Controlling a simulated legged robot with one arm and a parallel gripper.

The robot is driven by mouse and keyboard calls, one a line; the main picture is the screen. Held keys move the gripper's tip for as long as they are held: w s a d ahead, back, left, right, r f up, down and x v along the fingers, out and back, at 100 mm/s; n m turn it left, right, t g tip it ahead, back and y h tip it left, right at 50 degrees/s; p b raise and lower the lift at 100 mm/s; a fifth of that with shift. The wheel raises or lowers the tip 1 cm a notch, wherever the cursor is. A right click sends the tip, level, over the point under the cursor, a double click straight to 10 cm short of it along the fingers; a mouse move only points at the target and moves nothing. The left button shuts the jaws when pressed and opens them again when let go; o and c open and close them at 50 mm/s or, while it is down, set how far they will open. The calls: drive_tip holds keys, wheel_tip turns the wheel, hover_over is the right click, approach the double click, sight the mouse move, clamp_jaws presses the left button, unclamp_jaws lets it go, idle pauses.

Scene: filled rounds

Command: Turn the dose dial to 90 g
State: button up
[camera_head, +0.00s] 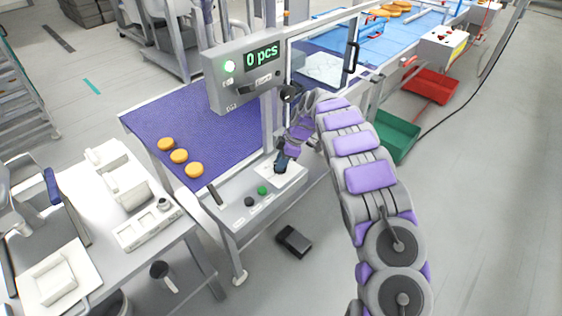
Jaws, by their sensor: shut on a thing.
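My gripper (281,164) reaches down onto a white plate (294,180) at the right end of the grey control panel (238,210). It is shut on the dose dial, which the dark fingers mostly hide. The dial's pointer and scale marks are too small and covered to read. Left of the plate on the same panel are a green button (262,190), a black button (249,201) and a dark lever (215,194).
Several orange-brown rounds (179,156) lie on the purple belt (150,118) behind the panel. A clear guard door (322,62) stands behind my arm. A green crate (398,137) and a red crate (430,86) are at right. A black pedal (294,241) lies on the floor.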

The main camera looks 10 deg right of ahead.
clamp_jaws()
drive_tip(key=shift+r+m, duration=0.1)
drive_tip(key=shift+m, duration=0.2)
drive_tip(key=shift+m+t, duration=0.3)
drive_tip(key=shift+m, duration=0.7)
drive_tip(key=m+t+p, duration=0.1)
drive_tip(key=m, duration=0.1)
drive_tip(key=m+t+h, duration=0.1)
drive_tip(key=m, duration=0.2)
drive_tip(key=shift+s+a+p, duration=0.15)
drive_tip(key=shift+p, duration=0.2)
drive_tip(key=m+h+p, duration=0.1)
drive_tip(key=m+p, duration=0.3)
drive_tip(key=shift+r+m+t+h, duration=0.15)
drive_tip(key=shift+m+t+h, duration=0.15)
drive_tip(key=shift+t+h, duration=0.1)
drive_tip(key=m+p, duration=0.2)
drive_tip(key=p, duration=0.1)
drive_tip(key=shift+t+h, duration=0.3)
drive_tip(key=shift+h, duration=0.1)
drive_tip(key=shift+m+p, duration=0.4)
drive_tip(key=shift+p, duration=0.1)
